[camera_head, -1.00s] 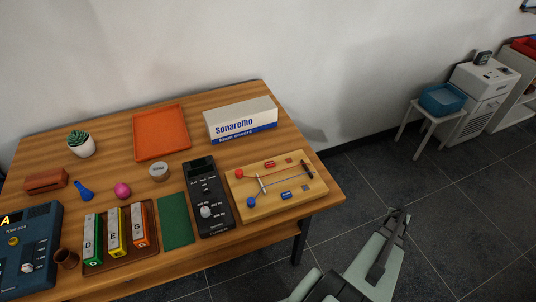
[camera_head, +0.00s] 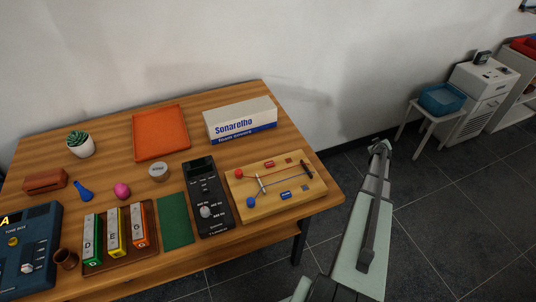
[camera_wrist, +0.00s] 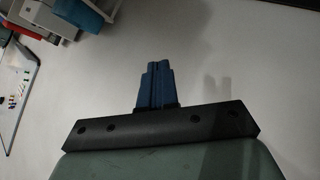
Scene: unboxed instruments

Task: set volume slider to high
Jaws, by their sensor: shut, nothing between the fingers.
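I cannot tell for sure which control is the volume slider. A dark blue box (camera_head: 38,240) lettered "TONE BOX" stands at the table's front left, cut by the frame edge, with a yellow button (camera_head: 13,241) and a pale knob (camera_head: 27,267). A black device (camera_head: 201,179) with a white knob (camera_head: 206,212) and small labels lies at front centre. My gripper (camera_head: 379,147) is to the right of the table, above the floor, far from both devices. In the wrist view its blue fingers (camera_wrist: 157,68) are together and empty, facing a plain pale wall.
A wooden board (camera_head: 245,211) with thin rods and red and blue knobs lies at the table's right. A white "Sonarelho" box (camera_head: 240,114), orange tray (camera_head: 160,150), green mat (camera_head: 174,230) and coloured bars (camera_head: 138,226) crowd the table (camera_head: 110,148). A stool (camera_head: 428,119) stands right.

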